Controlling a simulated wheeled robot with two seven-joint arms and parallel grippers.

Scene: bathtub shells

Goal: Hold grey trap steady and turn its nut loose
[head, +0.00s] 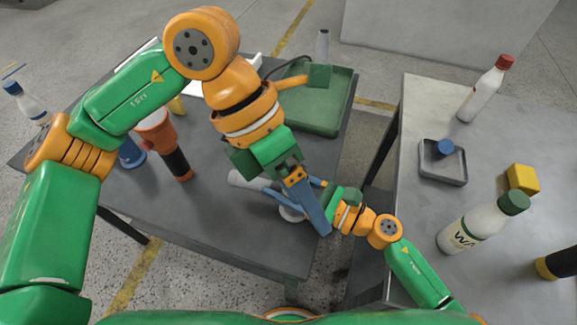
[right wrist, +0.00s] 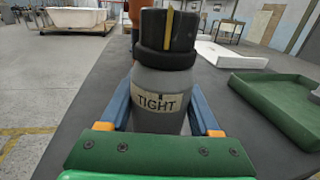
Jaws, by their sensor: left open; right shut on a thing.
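The grey trap (right wrist: 158,122) stands upright in the right wrist view, with a label reading TIGHT on its front. A black nut (right wrist: 168,38) with a yellow stripe sits on its top. My right gripper (right wrist: 157,95) is shut on the trap's body, with a blue finger on each side. In the head view, my left gripper (head: 311,208) is open, its long blue finger pointing down over the trap's place. It hides the nut there. A pale grey pipe-like piece (head: 243,180) shows beside it; I cannot tell if it belongs to the trap.
The dark table (head: 200,225) also holds an orange-and-black tool (head: 172,155) and a green tray (head: 318,112). The right-hand table (head: 420,195) holds a small grey tray (head: 428,166), a yellow block (head: 523,178) and bottles. A gap separates the tables.

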